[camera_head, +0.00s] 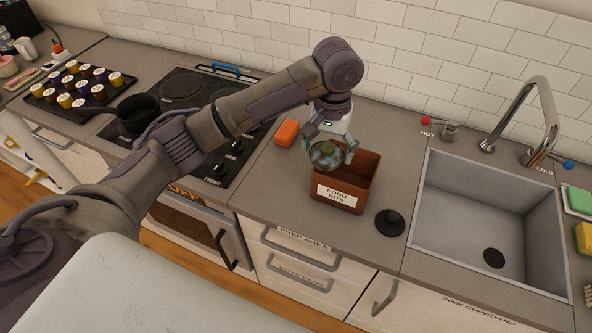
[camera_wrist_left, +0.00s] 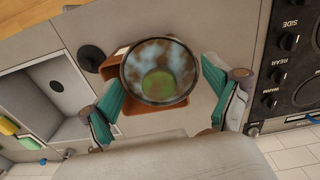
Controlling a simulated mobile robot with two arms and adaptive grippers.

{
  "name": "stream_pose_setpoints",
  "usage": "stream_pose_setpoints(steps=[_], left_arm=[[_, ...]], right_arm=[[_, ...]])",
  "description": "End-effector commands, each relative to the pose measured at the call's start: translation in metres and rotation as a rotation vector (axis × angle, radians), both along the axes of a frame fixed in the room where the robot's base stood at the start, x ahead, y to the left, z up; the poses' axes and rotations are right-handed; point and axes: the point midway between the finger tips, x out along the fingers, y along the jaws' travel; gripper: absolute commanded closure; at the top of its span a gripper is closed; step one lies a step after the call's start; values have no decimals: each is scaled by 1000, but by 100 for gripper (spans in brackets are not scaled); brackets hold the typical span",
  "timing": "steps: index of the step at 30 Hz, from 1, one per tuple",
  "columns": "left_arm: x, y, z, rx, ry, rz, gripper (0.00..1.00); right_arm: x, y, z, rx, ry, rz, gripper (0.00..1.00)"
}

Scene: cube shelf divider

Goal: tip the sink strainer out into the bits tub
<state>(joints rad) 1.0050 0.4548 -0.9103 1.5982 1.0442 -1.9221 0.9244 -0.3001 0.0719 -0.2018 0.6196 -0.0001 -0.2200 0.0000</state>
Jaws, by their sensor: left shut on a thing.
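The sink strainer (camera_head: 326,158) is a small round cup with mottled blue, brown and green colours. My left gripper (camera_head: 328,146) is shut on it and holds it above the left part of the bits tub. In the left wrist view the strainer (camera_wrist_left: 160,72) sits between the teal fingers, its round rim facing the camera and a green patch at its middle. I cannot tell whether the green is loose bits. The bits tub (camera_head: 340,196) is a reddish-brown open box labelled FOOD BITS; it also shows behind the strainer in the wrist view (camera_wrist_left: 155,108). My right gripper is out of view.
A black round stopper (camera_head: 390,223) lies on the counter right of the tub. An orange block (camera_head: 287,133) lies left of it. The sink (camera_head: 487,215) is at the right, the stove (camera_head: 190,120) at the left with a black pan (camera_head: 138,112).

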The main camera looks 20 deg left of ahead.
Motion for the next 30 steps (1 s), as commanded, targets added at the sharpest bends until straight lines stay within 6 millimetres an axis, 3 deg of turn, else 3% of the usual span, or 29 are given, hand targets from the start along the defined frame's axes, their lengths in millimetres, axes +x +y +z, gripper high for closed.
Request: stream_pose_setpoints(steps=[1,6,12,22,30], left_arm=[[17,-9,14,-3,3,3,53],[59,-31,26,-3,2,-5,53],[84,-50,29,-2,3,-32,53],[90,-56,27,-39,-55,-50,53],[85,-52,33,-181,-259,-49,53]], right_arm=[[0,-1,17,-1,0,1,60],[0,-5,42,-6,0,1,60],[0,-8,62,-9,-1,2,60],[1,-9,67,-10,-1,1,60],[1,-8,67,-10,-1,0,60]])
